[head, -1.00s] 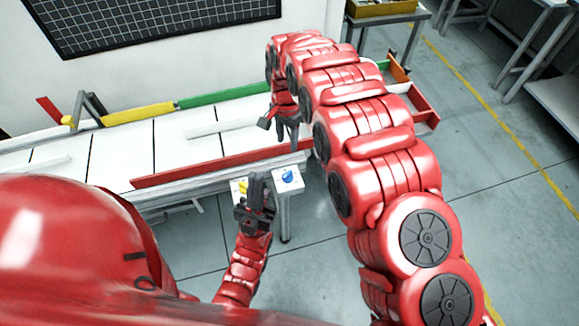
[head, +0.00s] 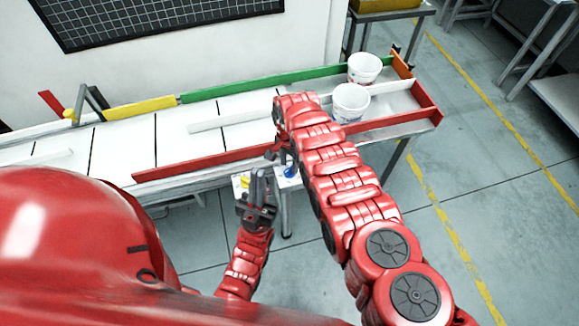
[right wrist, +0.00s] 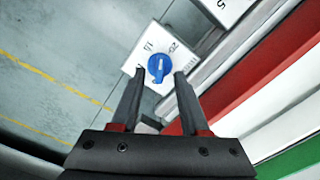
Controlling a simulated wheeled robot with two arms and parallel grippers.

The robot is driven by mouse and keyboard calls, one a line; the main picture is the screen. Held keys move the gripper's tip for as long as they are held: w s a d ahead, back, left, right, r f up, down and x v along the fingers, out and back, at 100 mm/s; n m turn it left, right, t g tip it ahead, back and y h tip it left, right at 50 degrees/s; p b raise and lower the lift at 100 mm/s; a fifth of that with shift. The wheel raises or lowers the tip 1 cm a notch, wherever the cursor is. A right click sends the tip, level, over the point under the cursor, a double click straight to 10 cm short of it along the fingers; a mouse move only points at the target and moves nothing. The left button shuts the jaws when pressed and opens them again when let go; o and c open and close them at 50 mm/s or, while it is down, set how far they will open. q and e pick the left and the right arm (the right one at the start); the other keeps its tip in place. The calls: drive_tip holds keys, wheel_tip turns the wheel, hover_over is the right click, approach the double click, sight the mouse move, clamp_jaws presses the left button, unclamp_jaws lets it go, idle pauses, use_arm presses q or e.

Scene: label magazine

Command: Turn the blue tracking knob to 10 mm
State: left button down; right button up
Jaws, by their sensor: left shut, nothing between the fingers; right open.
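The blue tracking knob (head: 291,171) sits on a small white panel at the front of the conveyor, partly hidden by my right gripper. My left gripper (head: 259,180) is shut and empty, in front of a yellow knob (head: 244,183).
A red rail (head: 205,161) runs along the conveyor's front, with a green rail (head: 255,85) behind. Two white tubs (head: 364,68) (head: 350,103) stand at the conveyor's right end.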

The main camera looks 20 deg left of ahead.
wheel_tip(320, 180, down, 2)
drive_tip(key=shift+b, duration=0.35)
drive_tip(key=shift+r, duration=0.1)
drive_tip(key=shift+c, duration=0.4)
clamp_jaws()
